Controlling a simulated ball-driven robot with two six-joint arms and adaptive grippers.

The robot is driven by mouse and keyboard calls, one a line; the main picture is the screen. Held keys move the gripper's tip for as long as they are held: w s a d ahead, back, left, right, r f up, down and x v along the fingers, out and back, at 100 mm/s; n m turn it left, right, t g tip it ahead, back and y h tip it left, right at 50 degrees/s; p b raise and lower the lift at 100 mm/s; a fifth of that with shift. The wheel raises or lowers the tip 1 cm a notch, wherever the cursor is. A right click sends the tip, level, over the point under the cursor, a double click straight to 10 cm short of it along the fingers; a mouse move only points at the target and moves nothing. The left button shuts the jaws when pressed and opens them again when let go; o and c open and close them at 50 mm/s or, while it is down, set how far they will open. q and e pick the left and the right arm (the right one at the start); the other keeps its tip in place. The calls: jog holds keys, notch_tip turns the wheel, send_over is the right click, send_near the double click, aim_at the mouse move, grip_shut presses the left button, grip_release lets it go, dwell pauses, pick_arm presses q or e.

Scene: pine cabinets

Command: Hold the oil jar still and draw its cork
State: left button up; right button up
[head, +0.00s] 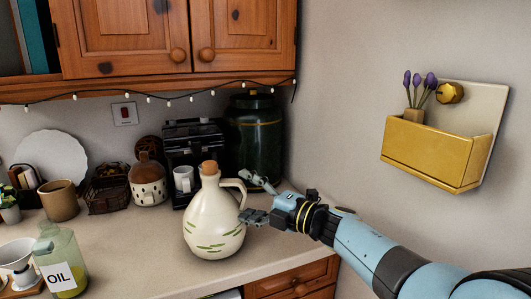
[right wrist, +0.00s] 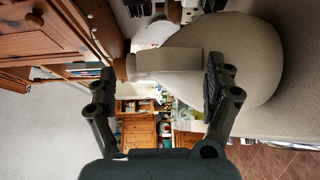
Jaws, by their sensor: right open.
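A cream jar (head: 212,228) with green marks stands upright on the counter, its handle on the right side. A brown cork (head: 209,168) sits in its mouth. My right gripper (head: 254,198) is open beside the handle, one finger higher than the other. In the right wrist view the jar's body (right wrist: 255,75) fills the upper right, and the cork (right wrist: 120,70) shows near one fingertip of the gripper (right wrist: 160,82). I cannot tell whether the fingers touch the jar. A glass bottle labelled OIL (head: 62,262) stands at the lower left. My left gripper is out of view.
A black coffee machine (head: 193,135) with a white cup and a dark green canister (head: 257,140) stand behind the jar. A spotted pot (head: 148,185) and a brown mug (head: 60,200) are to the left. A yellow wall planter (head: 430,155) hangs at right. Counter just left of the jar is clear.

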jog(key=v, duration=1.1)
jog(key=shift+o, duration=0.3)
jog(key=shift+s, duration=0.1)
